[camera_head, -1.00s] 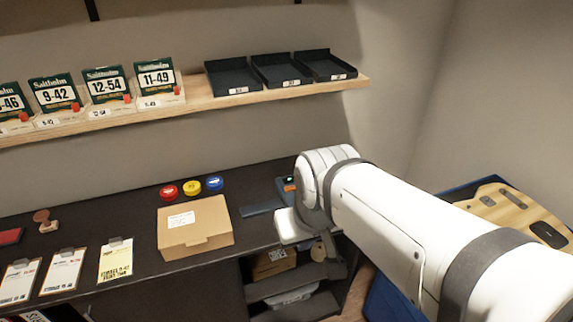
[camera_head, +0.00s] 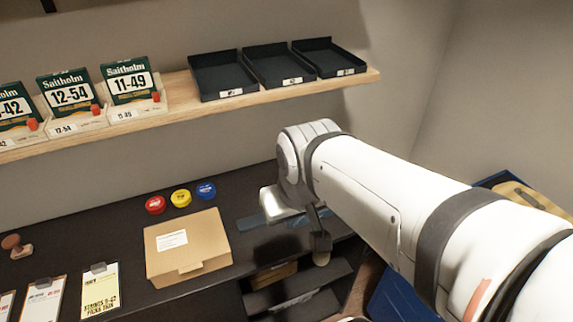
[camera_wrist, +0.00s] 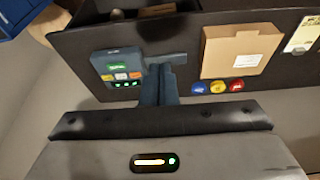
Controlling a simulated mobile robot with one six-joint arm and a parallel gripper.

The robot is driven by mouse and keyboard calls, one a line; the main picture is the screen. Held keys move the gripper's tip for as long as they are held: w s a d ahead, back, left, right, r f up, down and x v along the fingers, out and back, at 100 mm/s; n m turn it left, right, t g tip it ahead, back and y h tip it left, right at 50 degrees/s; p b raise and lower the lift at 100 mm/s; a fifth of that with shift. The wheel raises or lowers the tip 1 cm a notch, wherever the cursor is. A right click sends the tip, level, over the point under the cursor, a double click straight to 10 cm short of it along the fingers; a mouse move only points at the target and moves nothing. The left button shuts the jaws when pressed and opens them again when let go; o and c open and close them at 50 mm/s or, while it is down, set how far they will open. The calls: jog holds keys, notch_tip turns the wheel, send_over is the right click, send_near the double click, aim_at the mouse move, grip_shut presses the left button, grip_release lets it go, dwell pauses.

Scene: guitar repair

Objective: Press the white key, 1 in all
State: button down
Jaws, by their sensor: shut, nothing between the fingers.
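A blue-grey keyed device (camera_wrist: 118,64) with a lit green screen lies on the dark bench, left of my fingers in the wrist view. Below its screen is a row of small coloured keys, one orange. A pale key (camera_wrist: 121,76) in the middle of that row looks white, though it is very small. My gripper (camera_wrist: 160,72) is shut and empty, its fingers pointing down at the bench beside the device. I cannot tell the height of the fingertips above the bench. In the head view my arm hides most of the device.
A cardboard box (camera_head: 188,245) stands on the dark bench, with red (camera_head: 155,205), yellow (camera_head: 181,198) and blue (camera_head: 206,191) round tins behind it. Clipboards (camera_head: 101,290) lie at the front left. A wooden shelf (camera_head: 180,107) above holds black trays and string packs.

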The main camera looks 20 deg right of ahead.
jog(key=w+d+f+n+t+h+p, duration=0.1)
jog(key=w+d+n+t+h, duration=0.15)
jog(key=w+d, duration=0.6)
jog(key=w+d+f+n+t+h+p, duration=0.1)
jog(key=w+d+n+p, duration=0.15)
jog(key=w+d, duration=0.6)
jog(key=w+a+f+n+t+y, duration=0.1)
jog(key=w+f+n+t+y, duration=0.1)
jog(key=w+f+n+y, duration=0.4)
notch_tip(320, 180, down, 4)
jog(key=shift+w+n+p, duration=0.4)
jog(key=shift+w+p, duration=0.05)
jog(key=shift+w, duration=0.7)
jog(key=shift+f, duration=0.1)
notch_tip(320, 180, down, 9)
jog(key=b, duration=0.8)
jog(key=shift+b, duration=0.4)
jog(key=shift+r, duration=0.2)
